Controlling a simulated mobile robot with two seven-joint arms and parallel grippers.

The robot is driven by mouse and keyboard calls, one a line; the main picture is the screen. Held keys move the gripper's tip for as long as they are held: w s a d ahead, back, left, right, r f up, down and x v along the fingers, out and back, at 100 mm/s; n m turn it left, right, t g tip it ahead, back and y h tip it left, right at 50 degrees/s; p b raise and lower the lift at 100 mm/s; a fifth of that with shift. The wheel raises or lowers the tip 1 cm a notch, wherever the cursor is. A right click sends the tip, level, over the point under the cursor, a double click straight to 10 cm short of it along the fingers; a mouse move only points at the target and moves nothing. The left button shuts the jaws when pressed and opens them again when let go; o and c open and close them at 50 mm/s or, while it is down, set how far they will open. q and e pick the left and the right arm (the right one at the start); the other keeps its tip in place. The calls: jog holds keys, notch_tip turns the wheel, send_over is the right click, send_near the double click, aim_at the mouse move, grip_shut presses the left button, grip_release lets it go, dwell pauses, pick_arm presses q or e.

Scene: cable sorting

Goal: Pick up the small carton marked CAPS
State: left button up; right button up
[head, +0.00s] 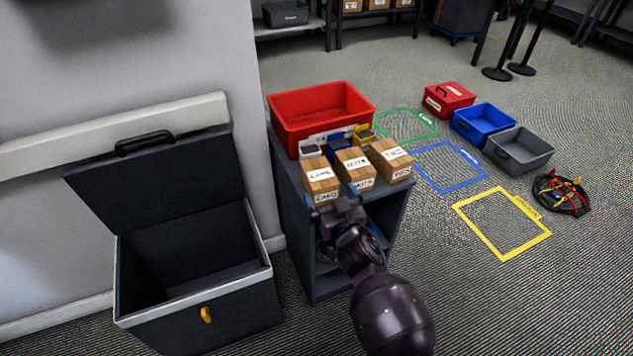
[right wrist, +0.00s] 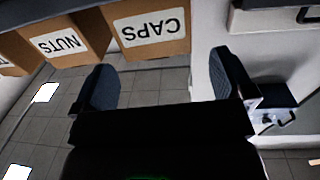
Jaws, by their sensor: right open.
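The small CAPS carton (head: 320,176) is brown with a white label. It stands at the left end of a row of three cartons on a dark shelf unit. It also shows upside down at the top of the right wrist view (right wrist: 150,30). My right gripper (head: 330,210) is just in front of the CAPS carton. In the right wrist view its two fingers (right wrist: 163,78) are spread apart with nothing between them, and the carton is beyond the tips. My left gripper is not in view.
The NUTS carton (head: 355,166) stands close to the right, with a third carton (head: 390,158) beyond it. A red bin (head: 320,112) and small coloured containers are behind. An open black chest (head: 195,305) stands left of the dark shelf unit (head: 310,245).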

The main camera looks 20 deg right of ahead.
aim_at(322, 177)
jog(key=shift+w, duration=0.85)
jog(key=w, duration=0.1)
jog(key=w+b, duration=0.1)
jog(key=w, duration=0.2)
jog(key=shift+w+d+f+b, duration=0.15)
jog(key=shift+d+f+b, duration=0.15)
jog(key=shift+f, duration=0.05)
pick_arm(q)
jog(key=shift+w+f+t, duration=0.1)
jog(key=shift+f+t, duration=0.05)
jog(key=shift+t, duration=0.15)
pick_arm(e)
jog(key=shift+w+r, duration=0.15)
jog(key=shift+w, duration=0.25)
jog(key=c, duration=1)
jog(key=shift+r, duration=0.2)
notch_tip(322, 177, up, 2)
jog(key=shift+w+r+p, duration=0.1)
jog(key=shift+p, duration=0.4)
pick_arm(q)
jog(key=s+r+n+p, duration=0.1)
jog(key=p, duration=0.3)
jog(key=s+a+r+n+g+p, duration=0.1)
jog(key=p, duration=0.3)
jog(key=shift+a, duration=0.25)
pick_arm(e)
notch_tip(322, 177, up, 18)
jog(key=shift+f, duration=0.2)
